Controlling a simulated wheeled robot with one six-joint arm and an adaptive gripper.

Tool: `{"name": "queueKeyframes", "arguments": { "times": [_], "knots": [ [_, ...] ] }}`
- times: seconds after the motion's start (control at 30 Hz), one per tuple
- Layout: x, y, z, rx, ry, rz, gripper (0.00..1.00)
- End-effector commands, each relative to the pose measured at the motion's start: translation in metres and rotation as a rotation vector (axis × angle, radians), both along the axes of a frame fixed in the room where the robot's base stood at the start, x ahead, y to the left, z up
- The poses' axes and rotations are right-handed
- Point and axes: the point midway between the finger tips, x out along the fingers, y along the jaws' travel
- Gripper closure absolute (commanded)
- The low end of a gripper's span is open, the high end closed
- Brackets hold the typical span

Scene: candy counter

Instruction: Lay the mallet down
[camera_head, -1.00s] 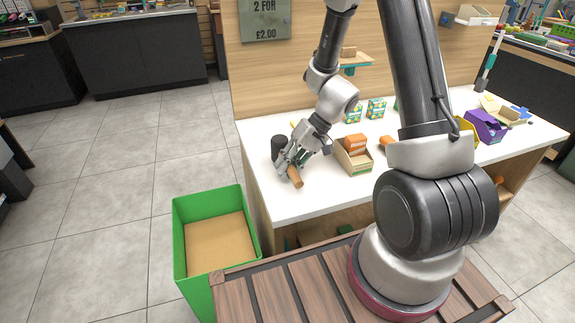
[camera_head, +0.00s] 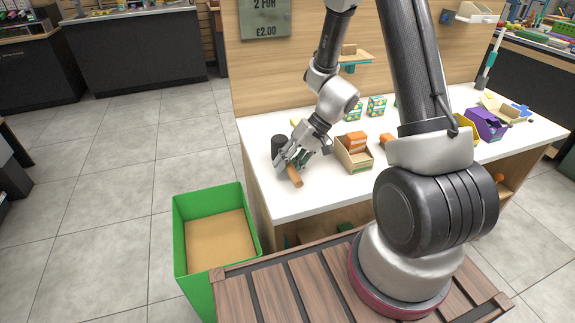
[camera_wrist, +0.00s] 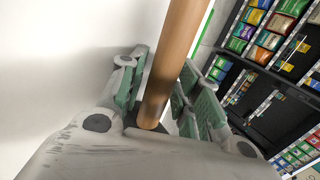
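The mallet lies at the left end of the white counter (camera_head: 330,188), with its dark head (camera_head: 278,145) toward the back and its wooden handle (camera_head: 295,177) toward the front. My gripper (camera_head: 289,164) is low over the counter, around the handle. In the wrist view the wooden handle (camera_wrist: 178,45) runs between the green-padded fingers of my gripper (camera_wrist: 162,85), which close in on both sides of it. The head view does not show clearly whether the handle touches the counter top.
An open cardboard box (camera_head: 352,160) with an orange packet (camera_head: 355,142) stands right of my gripper. Patterned packets (camera_head: 376,106) stand behind it. A purple box (camera_head: 486,124) is at the right. A green bin (camera_head: 178,238) stands left of the counter. The counter's front-left corner is clear.

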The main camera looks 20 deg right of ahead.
Motion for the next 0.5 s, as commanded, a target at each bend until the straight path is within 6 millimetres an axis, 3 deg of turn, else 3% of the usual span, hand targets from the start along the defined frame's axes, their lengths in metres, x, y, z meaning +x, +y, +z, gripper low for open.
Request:
{"name": "queueKeyframes", "arguments": {
  "times": [0.5],
  "knots": [
    [0.0,-0.013,0.017,0.0,0.0,0.0,0.66]
  ]
}}
